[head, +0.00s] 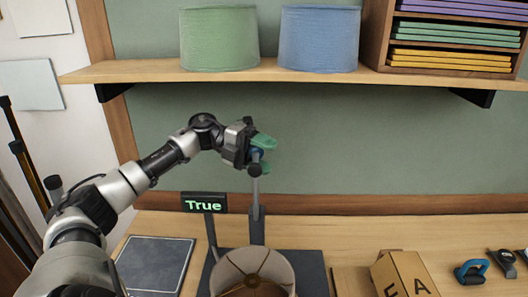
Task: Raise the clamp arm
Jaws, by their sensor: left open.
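The clamp arm (256,192) is a slim grey bar standing about upright above a dark post (257,229) behind the lampshade. A dark round knob (254,170) shows near its top. My left gripper (264,154) is at the bar's top end, with its green fingertips apart, one above the other. A small blue part shows between the fingers. The gripper partly hides the bar's top, so I cannot tell whether they touch. My right gripper is out of view.
A beige lampshade (277,263) sits at the front middle. A dark slate (154,264) lies left, a cardboard box (405,272) right. Green (219,40) and blue (319,40) shades stand on the shelf above.

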